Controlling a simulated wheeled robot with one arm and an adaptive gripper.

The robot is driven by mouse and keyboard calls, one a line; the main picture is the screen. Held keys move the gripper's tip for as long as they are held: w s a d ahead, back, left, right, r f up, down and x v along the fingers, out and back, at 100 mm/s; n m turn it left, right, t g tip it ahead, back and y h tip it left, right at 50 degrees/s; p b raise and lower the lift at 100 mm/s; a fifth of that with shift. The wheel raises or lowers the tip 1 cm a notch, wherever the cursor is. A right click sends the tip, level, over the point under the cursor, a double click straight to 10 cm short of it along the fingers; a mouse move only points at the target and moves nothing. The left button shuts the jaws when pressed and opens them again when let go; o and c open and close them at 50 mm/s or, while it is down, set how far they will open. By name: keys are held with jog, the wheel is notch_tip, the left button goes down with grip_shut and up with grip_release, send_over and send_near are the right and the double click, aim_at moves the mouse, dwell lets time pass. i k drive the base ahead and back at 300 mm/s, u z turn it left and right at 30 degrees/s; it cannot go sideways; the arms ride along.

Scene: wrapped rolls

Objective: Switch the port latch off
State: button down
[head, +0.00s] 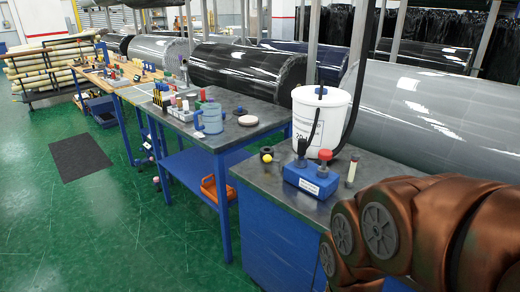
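A blue box (311,180) with a white label on its front sits on the near dark-topped bench. A black upright knob (301,150) stands on its left side and a red knob (325,156) on its right. No label reading port latch is legible, so I cannot tell whether one of these is the latch or which way it is set. My copper-coloured arm fills the lower right, right of and nearer than the box. My gripper is not in view.
A white bucket (319,118) with a black hose stands behind the box. A small yellow ball (267,158) and a pale upright cylinder (352,170) flank it. A blue jug (209,117) stands on the farther bench. Large wrapped rolls (420,107) line the back. Green floor (130,235) is open at left.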

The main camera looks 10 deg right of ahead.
aim_at(268, 158)
jog(key=u, duration=0.55)
jog(key=i, duration=1.5)
jog(key=u, duration=0.05)
